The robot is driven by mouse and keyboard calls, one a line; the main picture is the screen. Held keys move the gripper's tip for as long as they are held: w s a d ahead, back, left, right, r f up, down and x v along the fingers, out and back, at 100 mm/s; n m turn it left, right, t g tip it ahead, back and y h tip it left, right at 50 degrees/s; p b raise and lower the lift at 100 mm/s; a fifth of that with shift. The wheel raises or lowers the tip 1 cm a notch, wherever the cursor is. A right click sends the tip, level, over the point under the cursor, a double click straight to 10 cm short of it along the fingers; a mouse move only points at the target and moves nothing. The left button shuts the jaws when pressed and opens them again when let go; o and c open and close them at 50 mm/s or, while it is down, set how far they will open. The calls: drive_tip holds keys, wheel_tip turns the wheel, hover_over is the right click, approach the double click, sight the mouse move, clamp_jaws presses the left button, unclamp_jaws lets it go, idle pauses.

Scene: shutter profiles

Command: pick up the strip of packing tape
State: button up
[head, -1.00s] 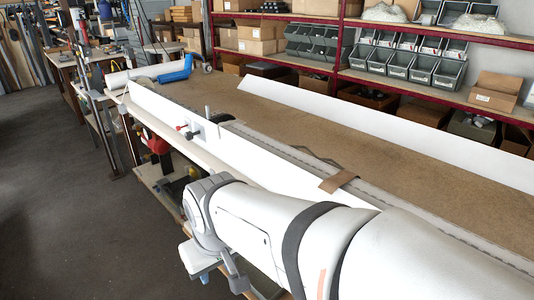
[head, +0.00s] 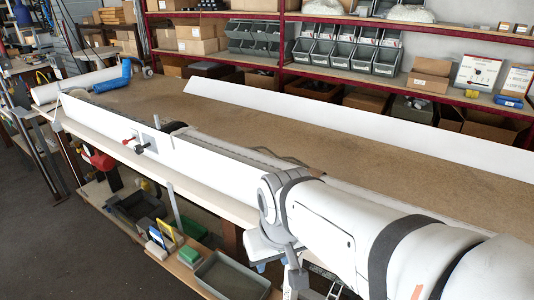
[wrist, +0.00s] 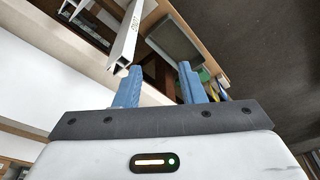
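The strip of packing tape does not show in either current view; in the head view my arm covers the part of the bench where it lay. My gripper (wrist: 158,78) shows in the wrist view with its two blue fingers well apart and nothing between them. It points toward the bench's front side and the lower shelf. In the head view my arm reaches in from the lower right, and the fingers cannot be made out clearly.
A long white profile (head: 205,152) runs along the bench's front edge, and another (head: 340,118) lies along the back.

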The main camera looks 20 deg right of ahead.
drive_tip(key=shift+o, duration=0.4)
drive_tip(key=shift+s+a, duration=0.1)
drive_tip(key=shift+o, duration=0.7)
drive_tip(key=shift+r, duration=0.25)
drive_tip(key=o, duration=0.5)
drive_tip(key=w+d+r+m+g+p, duration=0.1)
drive_tip(key=w+d+r+m+p, duration=0.3)
drive_tip(key=w, duration=0.5)
drive_tip(key=shift+d+r+m+p, duration=0.25)
drive_tip(key=shift+m+p, duration=0.05)
drive_tip(key=shift+p, duration=0.1)
drive_tip(key=w+d+m+p, duration=0.1)
drive_tip(key=w+d+m, duration=0.1)
drive_tip(key=w+d, duration=0.1)
drive_tip(key=w+d+m+g+p, duration=0.1)
drive_tip(key=w+d+m, duration=0.1)
drive_tip(key=w+d, duration=0.1)
drive_tip(key=w+d+m+p, duration=0.1)
drive_tip(key=w+d+p, duration=0.1)
drive_tip(key=w+d, duration=0.1)
drive_tip(key=shift+w+d+f+m+g, duration=0.3)
drive_tip(key=shift+w+d+f+m, duration=0.1)
drive_tip(key=shift+d+f, duration=0.1)
drive_tip(key=shift+f, duration=0.2)
wheel_tip(320, 180, down, 7)
drive_tip(key=a+p, duration=0.1)
drive_tip(key=p, duration=0.1)
